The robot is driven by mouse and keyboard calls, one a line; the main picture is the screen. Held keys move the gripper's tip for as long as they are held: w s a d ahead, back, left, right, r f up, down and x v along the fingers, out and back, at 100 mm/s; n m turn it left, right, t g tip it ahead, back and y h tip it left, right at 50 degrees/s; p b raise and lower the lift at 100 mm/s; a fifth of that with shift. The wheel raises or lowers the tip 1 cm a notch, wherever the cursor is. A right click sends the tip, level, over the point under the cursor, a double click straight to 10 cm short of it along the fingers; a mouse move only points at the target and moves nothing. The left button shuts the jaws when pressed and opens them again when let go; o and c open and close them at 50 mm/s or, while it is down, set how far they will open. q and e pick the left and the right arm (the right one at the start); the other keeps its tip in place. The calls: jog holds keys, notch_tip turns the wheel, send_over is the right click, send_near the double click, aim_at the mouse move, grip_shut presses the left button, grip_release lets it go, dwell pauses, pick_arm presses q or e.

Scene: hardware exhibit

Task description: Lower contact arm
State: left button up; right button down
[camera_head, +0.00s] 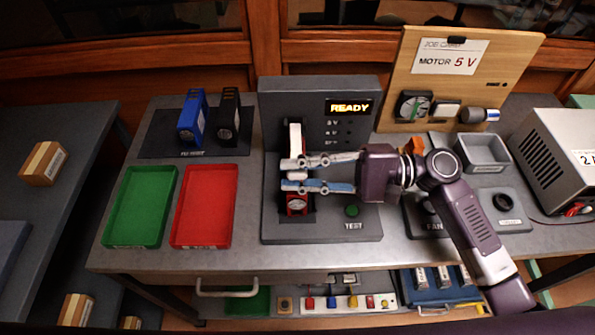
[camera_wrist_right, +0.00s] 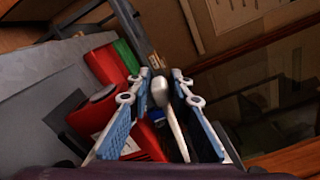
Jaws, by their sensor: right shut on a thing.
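The grey test station (camera_head: 275,225) stands mid-table with a lit READY display (camera_head: 350,107). Its pale contact arm (camera_head: 294,135) stands up from the slot, above a red meter (camera_head: 297,204). My right gripper (camera_head: 288,175) reaches in from the right and is shut on the contact arm, one finger above the other in the head view. In the wrist view a pale lever, the contact arm (camera_wrist_right: 170,112), runs between the two blue-padded fingers, with red parts beside it. The fingers hide part of the arm and meter. My left gripper is not in view.
A green tray (camera_head: 140,205) and a red tray (camera_head: 205,205) lie left of the station. A blue meter (camera_head: 192,118) and a black meter (camera_head: 229,118) stand behind them. A wooden MOTOR 5 V board (camera_head: 520,60), grey bin (camera_head: 483,145) and grey power supply (camera_head: 560,150) occupy the right.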

jog(key=c, duration=2.1)
grip_release()
jog(key=shift+w+f, duration=0.15)
jog(key=shift+f, duration=0.05)
jog(key=shift+o, duration=1.3)
jog(key=shift+w, duration=0.15)
jog(key=shift+r, duration=0.1)
jog(key=d, duration=1.2)
